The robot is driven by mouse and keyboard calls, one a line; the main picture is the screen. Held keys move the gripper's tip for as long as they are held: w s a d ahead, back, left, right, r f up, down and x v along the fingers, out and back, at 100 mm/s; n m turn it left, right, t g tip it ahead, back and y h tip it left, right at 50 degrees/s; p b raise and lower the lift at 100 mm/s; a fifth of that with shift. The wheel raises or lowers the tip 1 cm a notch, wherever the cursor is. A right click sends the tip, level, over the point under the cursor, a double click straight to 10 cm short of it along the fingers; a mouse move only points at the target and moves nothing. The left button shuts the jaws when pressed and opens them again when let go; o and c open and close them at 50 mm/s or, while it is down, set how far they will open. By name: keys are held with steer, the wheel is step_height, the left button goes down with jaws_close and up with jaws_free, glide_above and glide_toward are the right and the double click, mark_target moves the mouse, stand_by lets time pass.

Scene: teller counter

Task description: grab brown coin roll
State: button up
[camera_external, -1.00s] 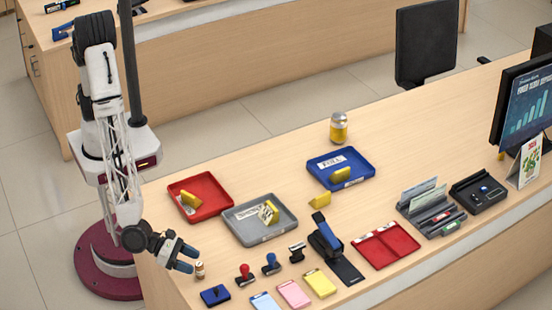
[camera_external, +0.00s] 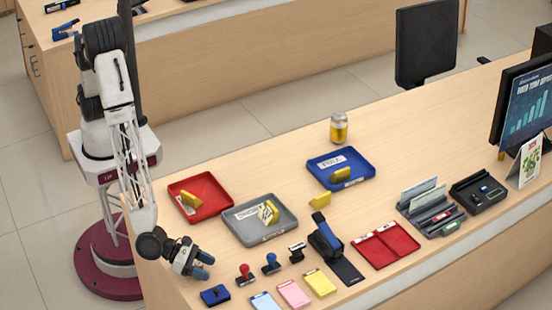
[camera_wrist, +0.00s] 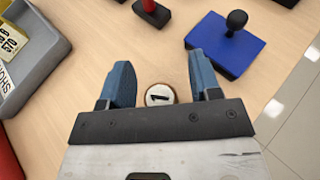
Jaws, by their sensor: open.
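The brown coin roll (camera_wrist: 160,95) stands upright on the counter, its pale round end marked with a dark "1" facing up in the wrist view. My gripper (camera_wrist: 161,78) is open, with one blue finger on each side of the roll and gaps between. The roll's lower part is partly hidden by the gripper body. In the external view my gripper (camera_external: 206,265) is low over the counter's near left end and hides the roll.
A grey tray (camera_external: 284,233) and a red tray (camera_external: 222,190) lie behind. The counter edge is close.

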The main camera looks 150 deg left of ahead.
jaws_close()
stand_by(0.3)
steer(key=shift+r, duration=0.1)
steer(key=shift+r, duration=1.55)
steer(key=shift+s+r, duration=0.2)
steer(key=shift+s, duration=0.1)
steer(key=s+r, duration=0.1)
steer(key=s, duration=1.4)
steer(key=shift+s+d+r, duration=0.15)
steer(key=shift+s+d, duration=0.1)
